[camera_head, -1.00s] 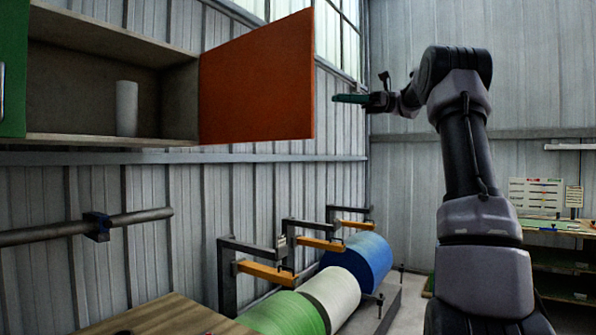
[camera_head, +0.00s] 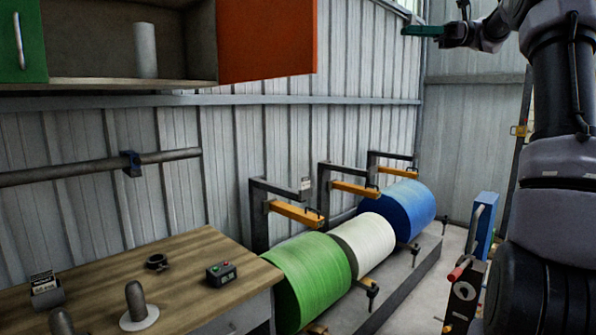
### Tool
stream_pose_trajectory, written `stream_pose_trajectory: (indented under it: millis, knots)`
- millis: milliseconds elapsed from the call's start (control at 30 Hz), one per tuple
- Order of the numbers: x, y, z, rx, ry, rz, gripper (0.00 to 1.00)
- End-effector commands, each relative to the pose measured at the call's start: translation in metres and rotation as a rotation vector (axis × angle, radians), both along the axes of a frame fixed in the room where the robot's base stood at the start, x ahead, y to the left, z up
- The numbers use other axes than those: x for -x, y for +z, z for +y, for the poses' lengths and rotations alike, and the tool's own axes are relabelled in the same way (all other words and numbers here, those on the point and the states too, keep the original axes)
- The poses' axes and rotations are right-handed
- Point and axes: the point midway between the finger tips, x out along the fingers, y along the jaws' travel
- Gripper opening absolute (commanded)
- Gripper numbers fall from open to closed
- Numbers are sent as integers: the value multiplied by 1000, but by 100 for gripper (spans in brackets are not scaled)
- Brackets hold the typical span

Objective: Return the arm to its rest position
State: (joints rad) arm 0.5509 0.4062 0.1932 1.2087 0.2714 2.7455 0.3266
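My arm stands at the right of the head view, with its upper part cut off by the top edge. My gripper (camera_head: 424,31) is at the top, pointing left, in front of the corrugated wall. Its end shows as a dark green bar seen side-on. I cannot tell whether the fingers are open or shut, or whether the bar is a held thing. It is clear of the orange cabinet door to its left.
A wall cabinet (camera_head: 100,84) with its orange door (camera_head: 268,42) open holds a grey cylinder (camera_head: 146,50). Green (camera_head: 312,280), white (camera_head: 364,245) and blue (camera_head: 402,210) rolls stand below. A wooden bench (camera_head: 195,262) bears small items. A blue panel (camera_head: 484,222) stands near my arm.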

Motion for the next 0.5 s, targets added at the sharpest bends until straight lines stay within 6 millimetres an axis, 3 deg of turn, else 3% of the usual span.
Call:
stream_pose_trajectory:
  millis: [267, 500]
  knots:
    - [18, -16, 31, 118, 4, -69, 27]
    - [47, -42, 66, 285, 14, -178, 27]
